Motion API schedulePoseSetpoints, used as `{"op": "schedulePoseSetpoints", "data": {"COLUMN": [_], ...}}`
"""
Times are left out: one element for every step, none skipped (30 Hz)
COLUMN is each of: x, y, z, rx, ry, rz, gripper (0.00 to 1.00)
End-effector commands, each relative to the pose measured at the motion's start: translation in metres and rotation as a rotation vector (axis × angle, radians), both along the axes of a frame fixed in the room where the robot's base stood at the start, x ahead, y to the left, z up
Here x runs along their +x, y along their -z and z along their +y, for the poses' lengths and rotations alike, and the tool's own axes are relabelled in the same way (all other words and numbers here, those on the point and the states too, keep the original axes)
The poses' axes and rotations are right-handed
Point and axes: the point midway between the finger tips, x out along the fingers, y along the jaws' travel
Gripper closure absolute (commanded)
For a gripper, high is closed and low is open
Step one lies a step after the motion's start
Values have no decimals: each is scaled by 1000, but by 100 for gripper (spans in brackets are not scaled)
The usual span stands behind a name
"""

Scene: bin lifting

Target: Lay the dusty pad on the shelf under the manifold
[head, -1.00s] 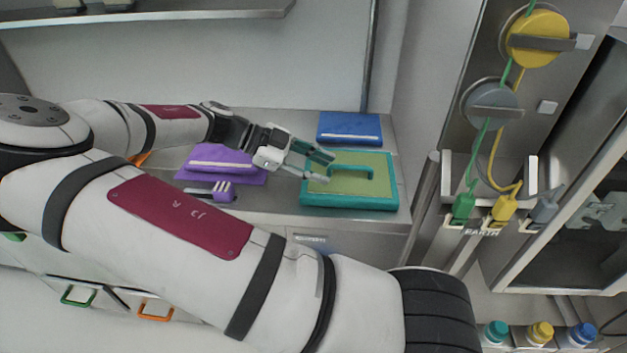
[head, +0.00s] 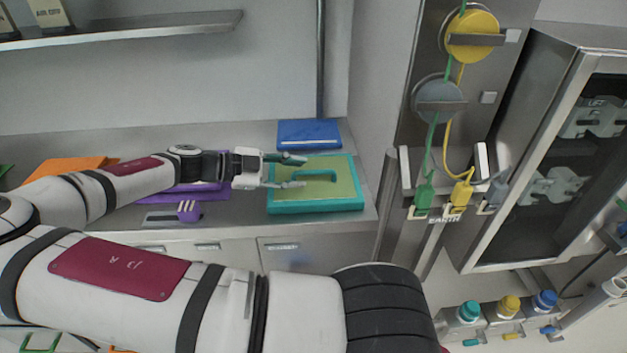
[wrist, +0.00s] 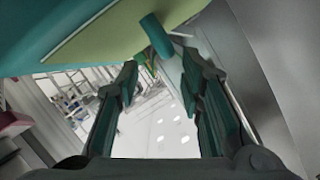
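A teal pad with a dull yellow-green face (head: 335,187) and a teal handle lies on the counter at its right end; I take it for the dusty pad. My gripper (head: 296,171) is open at the pad's left part, its fingers pointing right toward the handle. In the wrist view the pad (wrist: 95,25) fills the top left, and its handle (wrist: 156,38) shows ahead between the two spread fingertips (wrist: 160,72). The handle does not look gripped. I cannot tell which fitting is the manifold. A metal shelf (head: 130,31) hangs on the wall at upper left.
A blue pad (head: 309,133) lies behind the teal one. A purple pad (head: 155,197) and an orange one (head: 62,168) lie left, partly behind my arm. A steel post with yellow and green cables (head: 418,165) and an open-looking cabinet (head: 535,150) stand right. Several capped bottles (head: 508,304) sit lower right.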

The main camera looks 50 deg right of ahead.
Motion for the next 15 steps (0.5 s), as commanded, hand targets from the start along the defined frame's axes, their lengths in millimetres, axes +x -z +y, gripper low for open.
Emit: {"op": "schedulePoseSetpoints", "data": {"x": [-3, -5, -7, -10, -12, -14, -16, -18, -21, -22, -23, -24, -24, -24, -24], "y": [1, 1, 3, 4, 5, 6, 7, 9, 11, 12, 12, 13, 14, 14, 14], "z": [-4, -7, -13, -17, -21, -26, -29, -32, -36, -38, -39, -41, -41, -42, -42], "rx": [0, 1, 1, 1, 0, 1, 1, 1, 1, 1, 1, 0, 1, 1, 1], "ry": [3, 4, 4, 5, 6, 5, 5, 4, 3, 4, 4, 3, 2, 2, 1], "rz": [2, 2, 2, 1, 1, 1, 3, 4, 3, 2, 2, 1, 0, 0, 0], "gripper": [65, 65, 65, 65, 65, 65, 65, 65, 65, 65, 65, 65, 65, 65, 65]}}
